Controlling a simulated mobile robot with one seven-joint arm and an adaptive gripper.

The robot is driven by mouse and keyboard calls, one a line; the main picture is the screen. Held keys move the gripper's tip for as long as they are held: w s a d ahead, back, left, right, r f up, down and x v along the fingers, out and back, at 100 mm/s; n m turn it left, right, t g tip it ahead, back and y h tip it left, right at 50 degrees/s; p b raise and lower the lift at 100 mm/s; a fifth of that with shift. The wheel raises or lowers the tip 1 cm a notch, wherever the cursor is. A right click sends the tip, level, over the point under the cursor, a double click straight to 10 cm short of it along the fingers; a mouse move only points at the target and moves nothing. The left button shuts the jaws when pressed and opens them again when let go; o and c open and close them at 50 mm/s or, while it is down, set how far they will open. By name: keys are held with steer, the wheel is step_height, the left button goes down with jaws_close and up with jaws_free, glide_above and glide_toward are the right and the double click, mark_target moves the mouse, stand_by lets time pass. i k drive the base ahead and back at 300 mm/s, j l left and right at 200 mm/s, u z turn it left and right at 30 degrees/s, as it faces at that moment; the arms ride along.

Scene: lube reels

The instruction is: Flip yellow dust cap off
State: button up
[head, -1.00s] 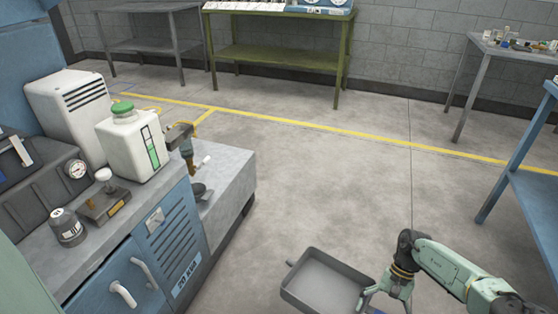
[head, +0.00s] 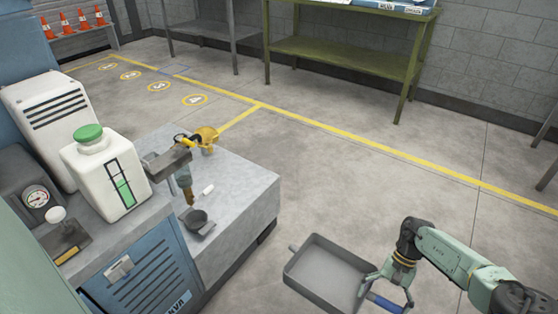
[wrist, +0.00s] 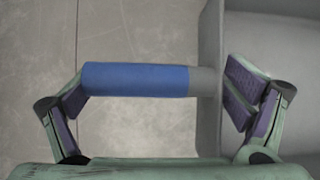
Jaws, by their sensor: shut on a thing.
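A yellow part (head: 208,136), which looks like the dust cap, is at the far end of a dark fitting (head: 168,162) on the grey bench. It is small, and I cannot tell how it is attached. My gripper (head: 388,296) is at the lower right, well away from it. It is shut on the blue handle (head: 384,303) of a grey pan (head: 326,272). In the wrist view the handle (wrist: 135,79) lies lengthwise between the fingers of my gripper (wrist: 158,82), with the pan wall (wrist: 209,120) by the right finger.
The grey bench top (head: 240,182) carries a small dark cup (head: 198,220) and a white piece (head: 208,189). A white jug with a green cap (head: 105,175) stands left of the fitting. Open floor lies right of the bench, with a green table (head: 345,55) behind.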

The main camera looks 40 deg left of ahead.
mark_target(209, 148)
steer(key=i, duration=1.25)
steer(key=i+u, duration=0.15)
steer(key=i, duration=1.15)
steer(key=i+u, duration=0.15)
steer(key=i, duration=0.45)
steer(key=i+l+u, duration=0.2)
steer(key=i, duration=0.4)
steer(key=i+j+u, duration=0.1)
steer(key=i+u, duration=0.35)
steer(key=i+l+u, duration=0.1)
steer(key=i+u, duration=0.3)
steer(key=i+j+u, duration=0.1)
steer(key=i+u, duration=0.35)
steer(key=i+l+u, duration=0.15)
steer(key=i+u, duration=0.25)
steer(key=i, duration=0.2)
steer(key=i+z, duration=0.25)
steer(key=i+j+z, duration=0.3)
steer(key=l+z, duration=0.1)
steer(key=z, duration=2.6)
steer(key=j, duration=0.1)
